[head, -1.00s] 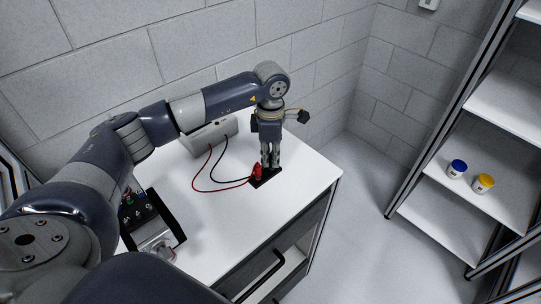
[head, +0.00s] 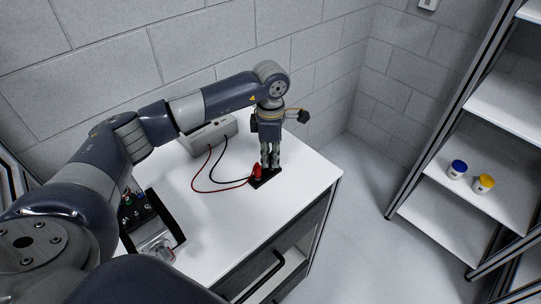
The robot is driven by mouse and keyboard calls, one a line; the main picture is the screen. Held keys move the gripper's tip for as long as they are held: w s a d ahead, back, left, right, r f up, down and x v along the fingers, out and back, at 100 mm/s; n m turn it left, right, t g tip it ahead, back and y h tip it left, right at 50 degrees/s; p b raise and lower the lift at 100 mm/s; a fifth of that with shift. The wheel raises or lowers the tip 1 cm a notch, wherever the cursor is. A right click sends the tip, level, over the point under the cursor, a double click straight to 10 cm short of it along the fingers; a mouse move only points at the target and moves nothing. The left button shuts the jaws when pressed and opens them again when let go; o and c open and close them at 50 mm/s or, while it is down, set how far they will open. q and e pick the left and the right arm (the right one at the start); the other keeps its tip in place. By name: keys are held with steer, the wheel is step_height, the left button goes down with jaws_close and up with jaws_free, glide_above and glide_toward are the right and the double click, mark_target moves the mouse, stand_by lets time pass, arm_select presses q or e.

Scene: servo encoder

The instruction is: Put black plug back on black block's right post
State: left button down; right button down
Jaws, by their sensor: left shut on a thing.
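The black block (head: 262,181) lies flat on the white cabinet top near its right side. A red plug (head: 257,172) stands on the block's left part, with a red cable running from it. My left gripper (head: 270,164) points down over the block's right part, just behind and right of the red plug. It is shut on the black plug, which is mostly hidden by the fingers. A black cable (head: 223,163) leads toward the gripper. I cannot tell whether the plug is seated on the right post. My right gripper is not in view.
A grey box (head: 213,133) with both cables stands at the back against the wall. A control panel with buttons (head: 142,214) is at the left front. A shelf at right holds a blue-lidded jar (head: 457,169) and a yellow-lidded jar (head: 484,183). The front middle of the top is clear.

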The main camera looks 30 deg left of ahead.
arm_select(q)
steer(key=shift+f+b, duration=0.2)
steer(key=shift+b, duration=0.15)
stand_by(0.6)
steer(key=c, duration=1.5)
jaws_free()
steer(key=shift+c, duration=0.2)
steer(key=shift+r, duration=0.1)
steer(key=shift+r+p, duration=1.95)
steer(key=shift+r, duration=1.55)
steer(key=shift+f, duration=0.1)
